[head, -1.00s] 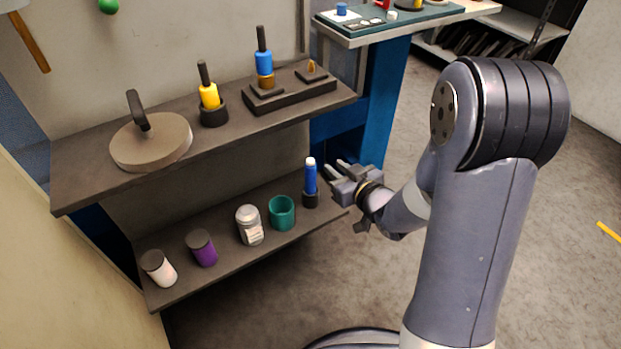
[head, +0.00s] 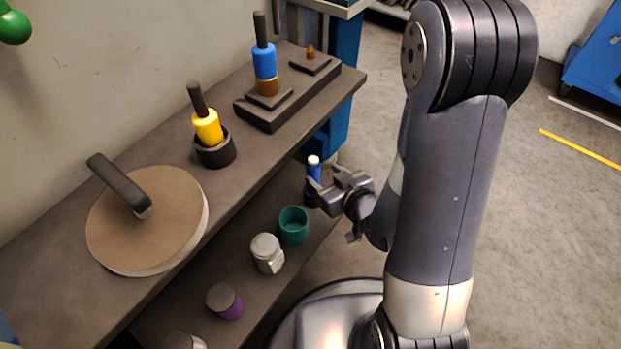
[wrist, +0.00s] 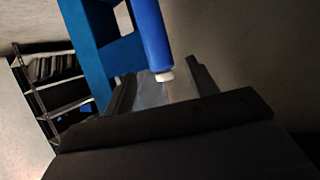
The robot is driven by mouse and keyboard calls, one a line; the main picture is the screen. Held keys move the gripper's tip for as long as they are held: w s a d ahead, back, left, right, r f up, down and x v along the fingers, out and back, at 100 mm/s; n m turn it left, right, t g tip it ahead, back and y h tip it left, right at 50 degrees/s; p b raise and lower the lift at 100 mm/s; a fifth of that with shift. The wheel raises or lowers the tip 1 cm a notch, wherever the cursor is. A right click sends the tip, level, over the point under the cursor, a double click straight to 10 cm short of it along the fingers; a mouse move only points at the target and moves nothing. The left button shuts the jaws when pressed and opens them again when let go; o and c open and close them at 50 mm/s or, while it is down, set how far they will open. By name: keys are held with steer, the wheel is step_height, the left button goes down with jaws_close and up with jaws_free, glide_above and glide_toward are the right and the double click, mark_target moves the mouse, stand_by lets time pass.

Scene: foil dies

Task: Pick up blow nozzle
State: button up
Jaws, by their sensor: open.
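The blow nozzle, as I take it, is the upright blue cylinder with a white tip (head: 313,172) at the far right end of the lower shelf.
The lower shelf also holds a green cup (head: 293,226), a grey-lidded jar (head: 267,254) and a purple container (head: 226,302). The upper shelf (head: 60,270) overhangs, with a round lidded disc (head: 165,225), a yellow tool (head: 207,128) and a blue-and-brown tool (head: 265,62).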

mark_target(310, 166)
steer(key=x, duration=0.2)
steer(key=b+x, duration=0.1)
steer(key=x, duration=0.5)
steer(key=shift+f+b, duration=0.3)
steer(key=shift+f, duration=0.05)
jaws_close()
steer(key=shift+r, duration=0.1)
